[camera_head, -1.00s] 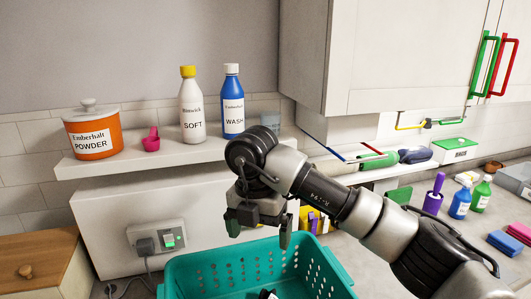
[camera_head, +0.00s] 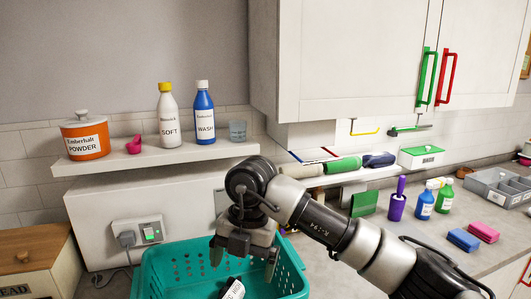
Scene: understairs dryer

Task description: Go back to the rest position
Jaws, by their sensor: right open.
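My right gripper (camera_head: 244,264) comes in from the lower right in the head view. It points down over the teal basket (camera_head: 167,256). Its fingers are apart and I see nothing held between them. A dark item with a white label (camera_head: 232,289) lies in the basket below the fingers, partly cut off by the picture's edge. My left gripper is not in view.
A shelf (camera_head: 85,166) holds an orange powder tub (camera_head: 86,141), a pink scoop (camera_head: 134,146), a white SOFT bottle (camera_head: 168,120), a blue WASH bottle (camera_head: 204,116) and a glass (camera_head: 238,131). A cupboard (camera_head: 340,60) hangs at upper right. The counter (camera_head: 400,240) holds sponges (camera_head: 463,240) and spray bottles (camera_head: 425,204).

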